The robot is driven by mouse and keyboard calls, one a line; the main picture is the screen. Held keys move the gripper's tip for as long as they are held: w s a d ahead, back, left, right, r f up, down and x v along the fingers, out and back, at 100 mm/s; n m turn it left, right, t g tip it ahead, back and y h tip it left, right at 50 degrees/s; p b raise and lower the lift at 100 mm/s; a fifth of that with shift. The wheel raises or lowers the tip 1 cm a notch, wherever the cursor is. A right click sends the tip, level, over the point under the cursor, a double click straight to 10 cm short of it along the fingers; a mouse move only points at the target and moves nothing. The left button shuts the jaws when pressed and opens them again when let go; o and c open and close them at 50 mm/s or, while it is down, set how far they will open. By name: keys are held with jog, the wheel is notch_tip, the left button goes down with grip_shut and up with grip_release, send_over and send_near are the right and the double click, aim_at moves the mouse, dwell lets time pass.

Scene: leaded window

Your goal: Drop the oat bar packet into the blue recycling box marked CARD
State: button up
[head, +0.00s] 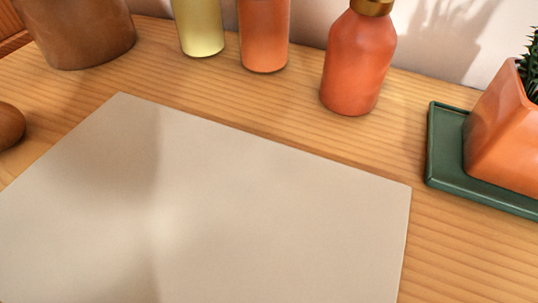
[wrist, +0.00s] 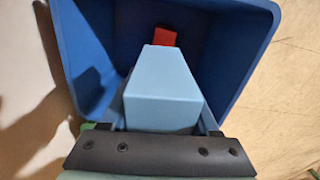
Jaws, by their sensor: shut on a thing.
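The blue recycling box (wrist: 232,62) fills much of the wrist view, seen from above into its open top. My gripper (wrist: 163,118) is shut on a pale blue carton (wrist: 165,85), which I take to be the oat bar packet; no lettering on it is readable. The carton points away from the gripper, over the box's opening; how deep it is cannot be told. A small red thing (wrist: 165,36) shows just past the carton's far end, partly hidden by it. No CARD marking is visible. The head view shows neither gripper, packet nor box.
Pale floor (wrist: 290,90) lies around the box. In the head view, a wooden table holds a beige mat (head: 230,200), an orange bottle (head: 358,62), yellow (head: 201,25) and orange (head: 263,35) containers, a brown pot (head: 80,30), and an orange planter (head: 505,135) on a green tray (head: 445,150).

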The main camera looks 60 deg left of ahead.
jog(key=shift+f, duration=0.25)
jog(key=o, duration=1.4)
notch_tip(320, 180, up, 13)
jog(key=p, duration=0.7)
